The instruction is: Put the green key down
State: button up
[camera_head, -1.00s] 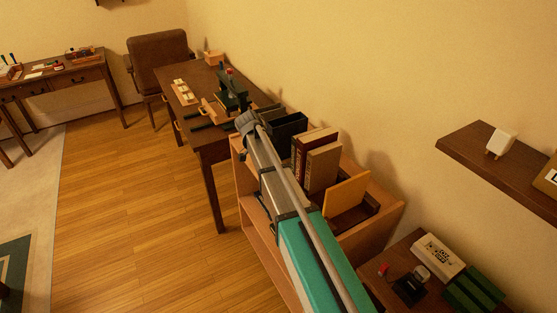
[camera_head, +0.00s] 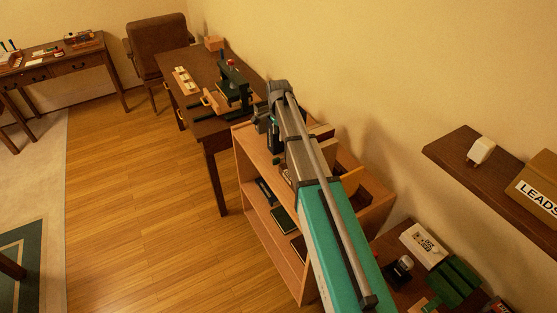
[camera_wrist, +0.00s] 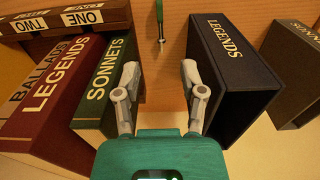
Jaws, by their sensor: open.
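In the wrist view, a thin green piece with a metal end (camera_wrist: 160,14), which looks like the green key, lies on the wooden surface near the top edge. Its upper part is cut off by the frame. My gripper (camera_wrist: 160,82) is open, with its two fingers apart and nothing between them. The green piece lies beyond the fingertips, apart from them and roughly in line with the gap. In the head view my gripper (camera_head: 266,118) is over the far end of the bookcase, and I cannot make out the key there.
A dark LEGENDS volume (camera_wrist: 234,75) stands close right of my fingers. A green SONNETS volume (camera_wrist: 105,82) and a red volume (camera_wrist: 50,100) stand left. The bookcase (camera_head: 250,160) adjoins a dark desk (camera_head: 205,125) holding a green press (camera_head: 233,85). A wall shelf (camera_head: 455,150) is right.

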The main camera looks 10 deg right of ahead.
aim_at(277, 159)
jog(key=shift+f, duration=0.1)
notch_tip(277, 159, down, 8)
jog(key=b, duration=0.8)
jog(key=shift+f+b, duration=0.25)
jog(key=shift+b, duration=0.1)
dwell(0.4)
jog(key=shift+a+f+b, duration=0.2)
jog(key=shift+f+b, duration=2.4)
jog(key=shift+c, duration=0.3)
grip_shut()
